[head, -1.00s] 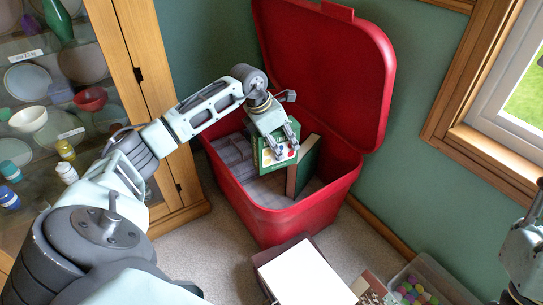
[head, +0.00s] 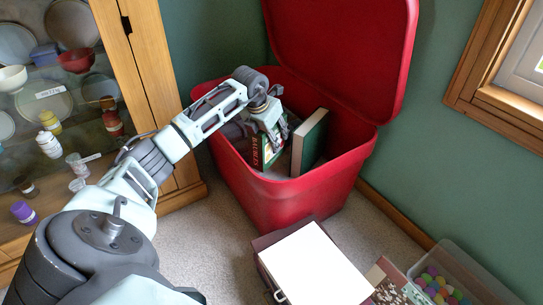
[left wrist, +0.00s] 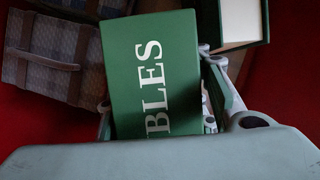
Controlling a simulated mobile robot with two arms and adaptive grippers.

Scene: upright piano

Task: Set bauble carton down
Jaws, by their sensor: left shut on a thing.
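The bauble carton (head: 268,154) is green with white lettering. It is inside the open red chest (head: 300,205), below the rim. My left gripper (head: 272,128) reaches down into the chest and is shut on the carton. In the left wrist view the carton (left wrist: 152,65) fills the middle, its face reading "BLES", between the fingers. I cannot tell whether its underside touches the chest floor. My right gripper is out of view.
A green book-like box (head: 310,142) stands upright to the carton's right. Plaid strapped cases (left wrist: 55,55) lie to its left in the wrist view. The raised lid (head: 345,50) is behind. A white-topped box (head: 312,262) and a clear bin (head: 455,262) stand in front.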

